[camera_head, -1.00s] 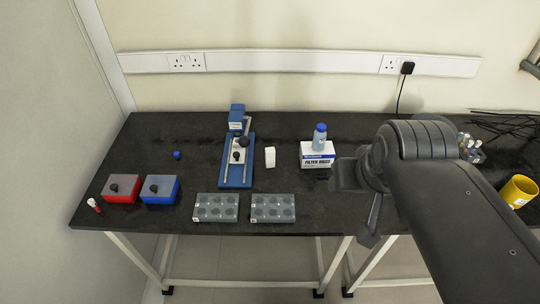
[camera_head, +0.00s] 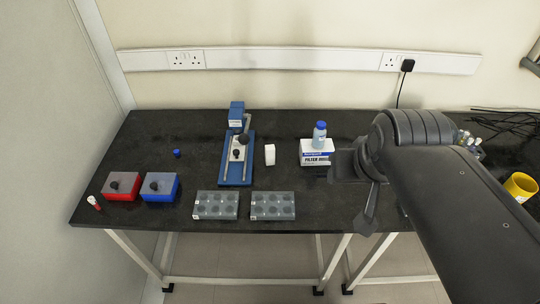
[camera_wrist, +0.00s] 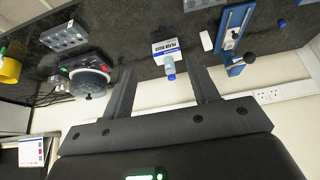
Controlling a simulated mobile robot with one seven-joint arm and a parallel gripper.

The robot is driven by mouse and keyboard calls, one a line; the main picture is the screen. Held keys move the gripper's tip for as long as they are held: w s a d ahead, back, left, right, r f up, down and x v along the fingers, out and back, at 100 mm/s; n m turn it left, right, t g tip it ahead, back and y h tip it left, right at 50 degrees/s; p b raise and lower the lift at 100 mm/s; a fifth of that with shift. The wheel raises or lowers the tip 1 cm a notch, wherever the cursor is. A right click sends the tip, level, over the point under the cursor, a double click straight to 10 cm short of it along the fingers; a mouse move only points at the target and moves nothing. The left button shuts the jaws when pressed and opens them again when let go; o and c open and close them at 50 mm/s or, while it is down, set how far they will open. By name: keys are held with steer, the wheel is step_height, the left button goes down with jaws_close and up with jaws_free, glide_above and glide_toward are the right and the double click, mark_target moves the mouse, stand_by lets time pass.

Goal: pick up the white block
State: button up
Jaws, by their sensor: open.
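The white block (camera_head: 270,155) stands upright on the black bench, just right of the blue press-like device (camera_head: 236,172) and left of the filter box (camera_head: 317,153). It also shows in the wrist view (camera_wrist: 206,40), near the top, between the filter box and the blue device. My gripper (camera_wrist: 161,65) is open, its two fingers spread apart with nothing between them. The block is beyond the fingertips, up and to the right in that view. In the head view my arm hides most of the gripper, to the right of the block.
Two grey well racks (camera_head: 216,205) lie at the front edge. Red (camera_head: 122,187) and blue (camera_head: 160,188) boxes sit at left. A yellow mug (camera_head: 520,186) is at far right. The bench around the block's front is clear.

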steer(key=w+a+f, duration=0.2)
steer(key=w+a, duration=0.1)
steer(key=w, duration=0.7)
steer(key=n+g, duration=0.1)
steer(key=n, duration=0.1)
glide_toward(270, 147)
step_height(270, 147, down, 2)
steer(key=shift+y, duration=0.4)
steer(key=shift+w+d+x, duration=0.1)
steer(key=shift+x, duration=1.6)
steer(key=shift+w+d+x, duration=0.15)
steer(key=shift+x, duration=1.55)
steer(key=shift+w+d+x, duration=0.1)
steer(key=shift+x, duration=1.6)
steer(key=shift+r, duration=0.15)
steer(key=shift+c, duration=0.5)
steer(key=c, duration=0.9)
